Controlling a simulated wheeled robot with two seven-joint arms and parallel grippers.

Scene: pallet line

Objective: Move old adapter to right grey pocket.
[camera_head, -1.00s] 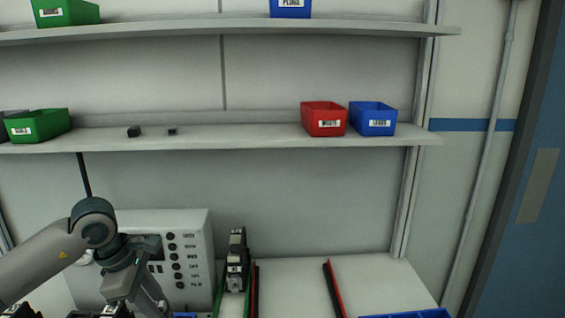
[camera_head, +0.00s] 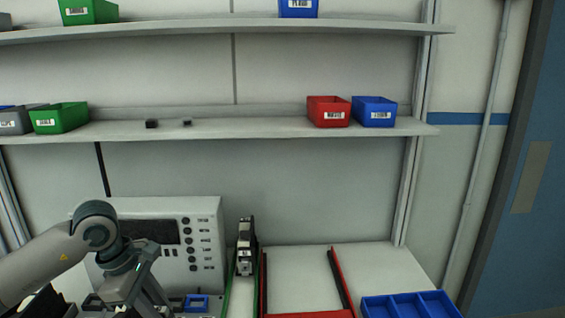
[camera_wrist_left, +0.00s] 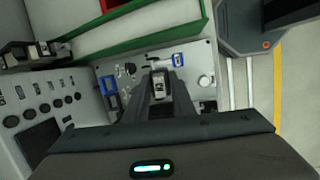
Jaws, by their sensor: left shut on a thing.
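My left gripper (camera_wrist_left: 158,98) is shut on a small dark piece with a pale face (camera_wrist_left: 159,84), seen between its fingertips in the left wrist view. This may be the old adapter; its label or type cannot be read. The gripper is over a grey panel (camera_wrist_left: 138,72) with blue-framed parts (camera_wrist_left: 178,60) near it. Whether the piece touches the panel cannot be told. In the head view my left gripper (camera_head: 140,298) is low at the left, in front of the grey control box, and its tips are hidden. No grey pocket can be made out. My right gripper is not in view.
A grey control box (camera_head: 205,210) stands behind my left arm. A dark upright device (camera_head: 246,248) stands on a green-edged rail beside it. A red-edged frame (camera_head: 345,285) and a blue compartment tray (camera_head: 375,308) lie to the right. Shelves with bins (camera_head: 328,112) run above.

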